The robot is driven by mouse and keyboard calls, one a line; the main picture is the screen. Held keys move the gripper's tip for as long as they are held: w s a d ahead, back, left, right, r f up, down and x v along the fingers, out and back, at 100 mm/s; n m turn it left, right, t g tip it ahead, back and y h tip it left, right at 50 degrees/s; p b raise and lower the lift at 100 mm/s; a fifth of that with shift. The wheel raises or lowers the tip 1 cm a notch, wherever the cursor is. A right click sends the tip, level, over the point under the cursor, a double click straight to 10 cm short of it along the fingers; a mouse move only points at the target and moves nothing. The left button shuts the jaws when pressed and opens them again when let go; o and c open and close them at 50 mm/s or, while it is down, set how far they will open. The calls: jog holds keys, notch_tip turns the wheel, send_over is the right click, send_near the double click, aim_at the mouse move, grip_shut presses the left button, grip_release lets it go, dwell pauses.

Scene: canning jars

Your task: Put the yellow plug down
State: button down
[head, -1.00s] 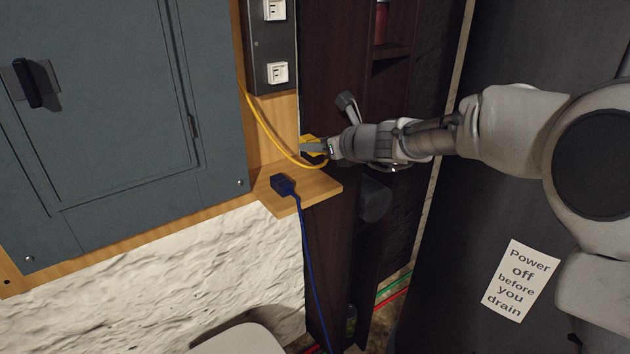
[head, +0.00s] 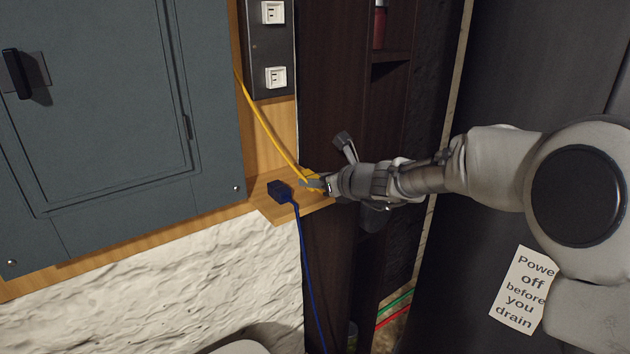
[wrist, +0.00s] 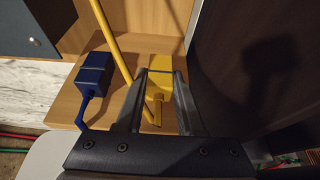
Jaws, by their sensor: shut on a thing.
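My gripper (head: 316,184) is shut on the yellow plug (wrist: 162,74), low over the right part of a small wooden shelf (head: 268,206). In the wrist view the plug is between the two fingers (wrist: 160,100), which hide part of it. Its yellow cord (head: 262,116) runs up to the left. I cannot tell whether the plug touches the shelf. A blue plug (head: 280,191) lies on the shelf to the left of my gripper, apart from it; it also shows in the wrist view (wrist: 94,72).
A black strip with white sockets (head: 275,77) is on the wall above the shelf. A grey-blue cabinet (head: 110,120) is to the left. A dark wooden shelving unit (head: 335,80) stands close on the right. The blue cord (head: 308,260) hangs over the shelf's front edge.

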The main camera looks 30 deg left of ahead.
jog(key=shift+f, duration=0.2)
jog(key=c, duration=0.5)
grip_release()
jog(key=shift+r, duration=0.1)
jog(key=shift+r, duration=0.1)
jog(key=shift+r+p, duration=0.2)
jog(key=shift+p, duration=0.1)
jog(key=shift+s+d+r, duration=0.1)
jog(key=shift+d+r, duration=0.15)
jog(key=shift+p+v, duration=1)
jog(key=shift+v, duration=4.7)
jog(key=shift+s+f, duration=0.1)
jog(key=shift+f, duration=0.05)
